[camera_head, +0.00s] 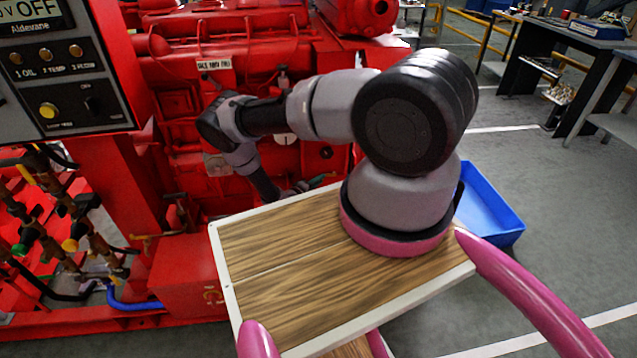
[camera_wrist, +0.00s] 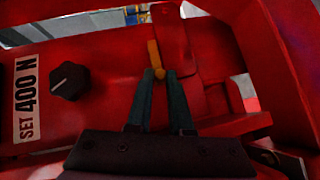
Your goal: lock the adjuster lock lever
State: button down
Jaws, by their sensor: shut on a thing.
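In the wrist view, a thin orange-yellow lever (camera_wrist: 153,55) stands up from the red panel. It appears to be the adjuster lock lever. My gripper (camera_wrist: 160,76) has its two dark teal fingers closed together on the lever's lower end. The lever's upper part sticks out beyond the fingertips, nearly upright in the picture. In the head view, my gripper (camera_head: 305,187) is small and reaches low against the red pumpset (camera_head: 225,120). The lever cannot be made out there.
A black knob (camera_wrist: 69,80) and a "SET 400 N" label (camera_wrist: 26,98) are left of the fingers. Red metal walls stand close on the right. In the head view, a control panel (camera_head: 65,70) is at the left and a blue tray (camera_head: 490,205) at the right.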

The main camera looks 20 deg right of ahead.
jog(key=c, duration=0.8)
grip_release()
jog(key=v, duration=1)
jog(key=shift+s+a+r, duration=0.1)
jog(key=shift+s+a, duration=0.1)
jog(key=shift+a, duration=0.1)
jog(key=shift+a, duration=0.15)
